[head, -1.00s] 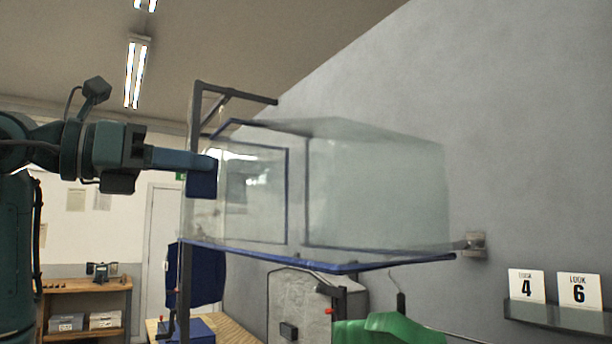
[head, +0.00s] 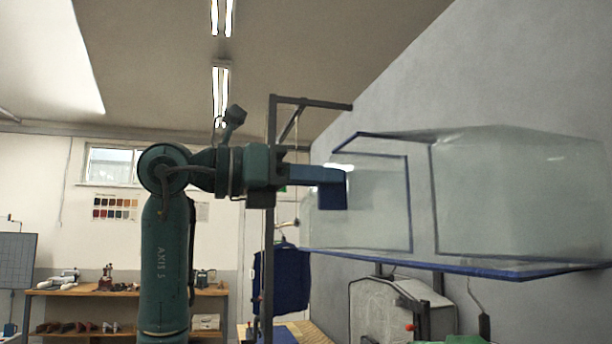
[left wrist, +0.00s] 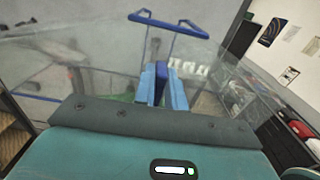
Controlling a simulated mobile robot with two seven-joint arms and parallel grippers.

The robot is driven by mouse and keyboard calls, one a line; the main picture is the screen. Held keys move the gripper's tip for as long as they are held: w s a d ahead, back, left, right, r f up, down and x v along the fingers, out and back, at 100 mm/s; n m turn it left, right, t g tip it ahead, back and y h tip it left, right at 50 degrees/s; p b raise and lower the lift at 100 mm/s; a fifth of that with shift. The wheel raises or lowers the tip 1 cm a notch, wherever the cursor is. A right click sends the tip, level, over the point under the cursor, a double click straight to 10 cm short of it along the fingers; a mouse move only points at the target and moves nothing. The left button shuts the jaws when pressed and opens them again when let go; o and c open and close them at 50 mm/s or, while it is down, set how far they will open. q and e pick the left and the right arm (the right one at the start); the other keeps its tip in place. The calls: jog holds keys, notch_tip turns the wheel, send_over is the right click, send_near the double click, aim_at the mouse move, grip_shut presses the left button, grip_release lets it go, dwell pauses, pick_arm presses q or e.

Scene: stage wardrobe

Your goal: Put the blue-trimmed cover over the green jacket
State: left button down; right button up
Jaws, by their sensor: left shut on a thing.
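The blue-trimmed cover (head: 515,195) is a clear, boxy sheet with dark blue edging, held up in the air in the head view. My left gripper (head: 333,188) is shut on the cover's left end. In the left wrist view its fingers (left wrist: 162,86) pinch a blue part, with the clear cover (left wrist: 55,65) spread around them. Only a sliver of the green jacket (head: 462,340) shows at the bottom edge of the head view, below the cover and apart from its lower blue edge. The rest of the jacket is out of frame. My right gripper is not in view.
A dark metal frame (head: 268,225) stands just behind my left gripper. A dark blue garment bag (head: 282,280) and a grey cover (head: 385,310) hang below. The grey wall (head: 545,95) is close on the right. A wooden workbench (head: 125,292) stands far back left.

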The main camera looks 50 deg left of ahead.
aim_at(346, 178)
pick_arm(q)
jog(key=shift+x, duration=2.75)
jog(key=shift+p+x, duration=1)
jog(key=shift+x, duration=4.8)
notch_tip(346, 178, down, 30)
jog(key=b, duration=1.3)
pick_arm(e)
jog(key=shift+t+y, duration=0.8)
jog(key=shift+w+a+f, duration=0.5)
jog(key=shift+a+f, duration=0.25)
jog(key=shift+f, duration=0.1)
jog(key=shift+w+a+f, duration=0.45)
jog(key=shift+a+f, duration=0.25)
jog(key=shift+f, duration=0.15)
pick_arm(q)
jog(key=shift+r, duration=0.15)
